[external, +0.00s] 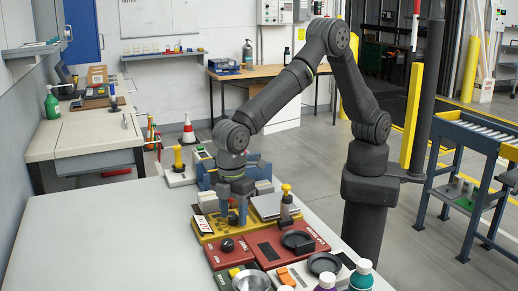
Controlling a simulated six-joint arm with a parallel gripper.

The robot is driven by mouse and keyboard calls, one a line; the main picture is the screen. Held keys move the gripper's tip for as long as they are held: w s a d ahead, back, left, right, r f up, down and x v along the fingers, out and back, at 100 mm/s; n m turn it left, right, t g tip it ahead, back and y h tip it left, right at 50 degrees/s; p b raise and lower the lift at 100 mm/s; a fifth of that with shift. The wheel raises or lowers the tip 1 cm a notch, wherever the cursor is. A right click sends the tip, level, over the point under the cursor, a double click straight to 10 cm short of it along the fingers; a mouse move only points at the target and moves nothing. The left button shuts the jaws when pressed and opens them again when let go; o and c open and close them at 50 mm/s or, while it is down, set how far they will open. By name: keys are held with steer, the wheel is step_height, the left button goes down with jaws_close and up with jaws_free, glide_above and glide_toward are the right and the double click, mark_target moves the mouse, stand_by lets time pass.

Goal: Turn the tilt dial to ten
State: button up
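My gripper (237,207) points down over a yellow panel (207,239) on the near table. Its fingers are low around or just above a dark knob-like part (233,218) on that panel. I cannot tell whether they touch it or how far apart they are. A white card (204,227) with small dark and red marks stands at the panel's left end. The marks are too small to read. Which part is the tilt dial, and its setting, I cannot tell; my gripper hides much of the panel.
A red panel (263,249) with a black knob (227,244) lies just in front. A yellow-topped lever (286,202) stands close on the right. Black round dishes, a metal bowl (251,280) and bottles (362,274) crowd the front. The table's left side (100,235) is clear.

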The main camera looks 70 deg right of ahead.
mark_target(234, 216)
step_height(234, 216, up, 17)
steer(key=shift+r, duration=0.2)
stand_by(0.4)
steer(key=shift+f, duration=0.15)
stand_by(0.4)
step_height(234, 216, down, 17)
steer(key=shift+f, duration=0.1)
stand_by(0.5)
